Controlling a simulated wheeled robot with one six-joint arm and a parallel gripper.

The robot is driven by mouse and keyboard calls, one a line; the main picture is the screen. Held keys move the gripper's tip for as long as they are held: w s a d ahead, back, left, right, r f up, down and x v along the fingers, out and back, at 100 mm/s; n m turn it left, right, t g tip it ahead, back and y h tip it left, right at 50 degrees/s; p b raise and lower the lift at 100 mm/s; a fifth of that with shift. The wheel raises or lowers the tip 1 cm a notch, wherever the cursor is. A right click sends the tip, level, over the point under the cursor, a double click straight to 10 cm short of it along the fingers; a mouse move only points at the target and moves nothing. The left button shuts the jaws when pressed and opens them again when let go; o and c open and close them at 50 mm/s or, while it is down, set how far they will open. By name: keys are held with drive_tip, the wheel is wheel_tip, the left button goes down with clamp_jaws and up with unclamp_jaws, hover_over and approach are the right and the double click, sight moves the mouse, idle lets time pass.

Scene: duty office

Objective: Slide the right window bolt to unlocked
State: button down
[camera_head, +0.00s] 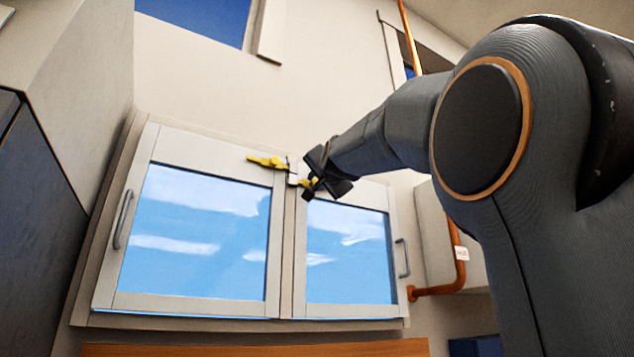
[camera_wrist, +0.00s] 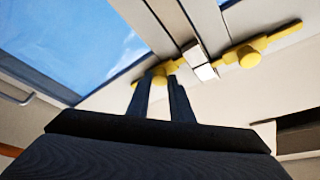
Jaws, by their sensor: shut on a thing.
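The right window bolt (camera_head: 306,183) is yellow and sits at the top inner corner of the right window (camera_head: 346,252). In the wrist view the bolt's knob (camera_wrist: 159,78) is between the fingertips of my gripper (camera_wrist: 161,82), which is shut on it. In the head view my gripper (camera_head: 318,181) partly hides this bolt. A pale keeper (camera_wrist: 202,66) sits at the centre between the two bolts. Whether the right bolt's tip is inside it is not clear.
The left window bolt (camera_head: 266,161), also yellow, is on the left window (camera_head: 195,236), close to my gripper. The windows have grey handles on their outer sides. An orange pipe (camera_head: 461,262) runs down at the right. A grey cabinet (camera_head: 62,110) stands at the left.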

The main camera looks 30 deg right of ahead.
drive_tip(key=d+b, duration=0.3)
drive_tip(key=b, duration=0.2)
drive_tip(key=shift+w+d, duration=0.1)
drive_tip(key=shift+d, duration=0.2)
drive_tip(key=c, duration=1.8)
unclamp_jaws()
drive_tip(key=shift+d, duration=0.1)
drive_tip(key=shift+c, duration=0.2)
drive_tip(key=shift+o, duration=1.4)
drive_tip(key=shift+d, duration=0.15)
